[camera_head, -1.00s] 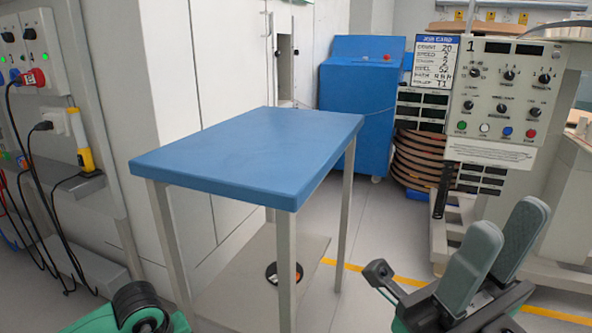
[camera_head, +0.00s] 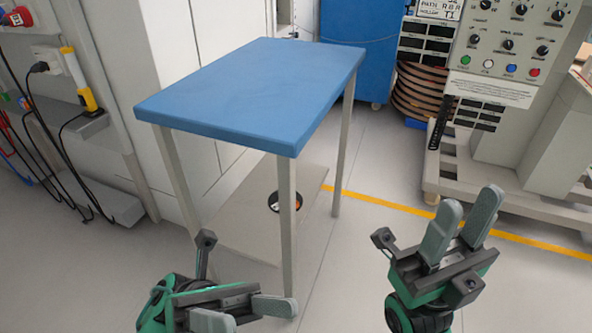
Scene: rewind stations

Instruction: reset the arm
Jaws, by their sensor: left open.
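My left gripper (camera_head: 250,314) is low in the head view, in front of the blue-topped table, its fingers apart and nothing between them. Its lower finger is partly cut off by the bottom edge of the picture. My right gripper (camera_head: 471,206) is at the lower right, fingers pointing up and away, with a gap between the two grey pads and nothing held. Both grippers are clear of the tabletop.
The blue-topped table (camera_head: 255,88) has a bare top and a lower shelf with a small dark round item (camera_head: 285,201). A control panel (camera_head: 508,45) stands at right, a blue cabinet (camera_head: 358,55) behind. Cables (camera_head: 62,150) hang at left. Floor between table and panel is clear.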

